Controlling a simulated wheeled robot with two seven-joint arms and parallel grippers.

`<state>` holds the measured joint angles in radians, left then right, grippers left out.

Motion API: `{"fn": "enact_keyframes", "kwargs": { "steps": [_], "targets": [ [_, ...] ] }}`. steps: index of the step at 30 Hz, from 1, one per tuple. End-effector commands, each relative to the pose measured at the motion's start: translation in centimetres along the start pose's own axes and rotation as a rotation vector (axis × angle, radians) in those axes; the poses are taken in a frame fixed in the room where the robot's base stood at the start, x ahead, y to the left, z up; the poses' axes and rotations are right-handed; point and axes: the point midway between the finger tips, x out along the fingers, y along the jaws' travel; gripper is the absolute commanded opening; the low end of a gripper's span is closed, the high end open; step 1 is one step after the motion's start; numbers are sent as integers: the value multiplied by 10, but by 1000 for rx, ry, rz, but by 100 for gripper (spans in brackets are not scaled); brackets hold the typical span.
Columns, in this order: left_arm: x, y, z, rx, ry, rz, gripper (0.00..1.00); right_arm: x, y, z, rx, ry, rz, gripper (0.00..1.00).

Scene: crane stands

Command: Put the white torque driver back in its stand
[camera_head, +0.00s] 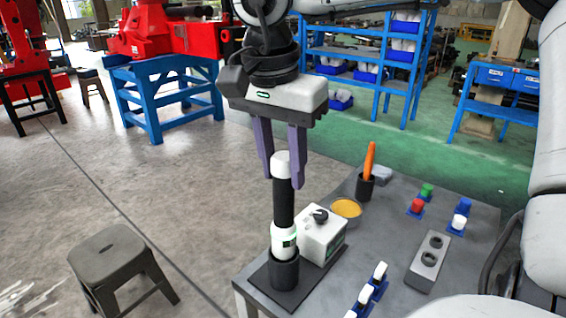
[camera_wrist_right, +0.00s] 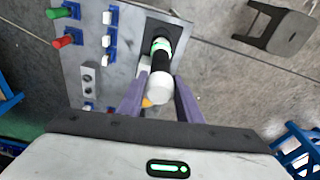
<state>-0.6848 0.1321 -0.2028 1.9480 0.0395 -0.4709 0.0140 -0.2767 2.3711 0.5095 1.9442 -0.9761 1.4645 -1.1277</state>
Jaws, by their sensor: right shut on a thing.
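The white torque driver (camera_head: 283,205) has a white cap, a black grip and a white lower body with a green mark. It stands upright, its lower end in the black cup of its stand (camera_head: 285,274) on a flat dark base. My right gripper (camera_head: 284,181) comes down from above, its two purple fingers shut on the driver's top end. In the right wrist view the driver (camera_wrist_right: 160,87) lies between the fingers, over the stand. How deep it sits in the cup is hidden. My left gripper is not in view.
Close beside the stand is a white box with a black knob (camera_head: 321,236). A yellow-filled bowl (camera_head: 346,209), an orange-handled tool in a black cup (camera_head: 369,170), a grey two-hole block (camera_head: 430,262) and small coloured pieces share the grey table (camera_head: 390,225). A stool (camera_head: 110,248) stands left.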

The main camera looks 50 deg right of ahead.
Motion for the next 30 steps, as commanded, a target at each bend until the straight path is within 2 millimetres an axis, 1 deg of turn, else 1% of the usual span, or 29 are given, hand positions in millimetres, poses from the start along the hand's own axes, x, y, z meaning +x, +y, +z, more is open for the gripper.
{"fn": "enact_keyframes", "kwargs": {
  "steps": [11, 21, 27, 28, 30],
  "targets": [
    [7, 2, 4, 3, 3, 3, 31, 13, -1, 2, 0, 1, -4, 0],
    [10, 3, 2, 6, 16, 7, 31, 25, -1, 4, 0, 1, -4, 0],
    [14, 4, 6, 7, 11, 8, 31, 32, 0, 6, 0, 1, -4, 0],
    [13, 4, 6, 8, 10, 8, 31, 30, -1, 5, 0, 1, -4, 35],
    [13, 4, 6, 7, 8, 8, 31, 30, 0, 5, 0, 1, -4, 47]
  ]
}}
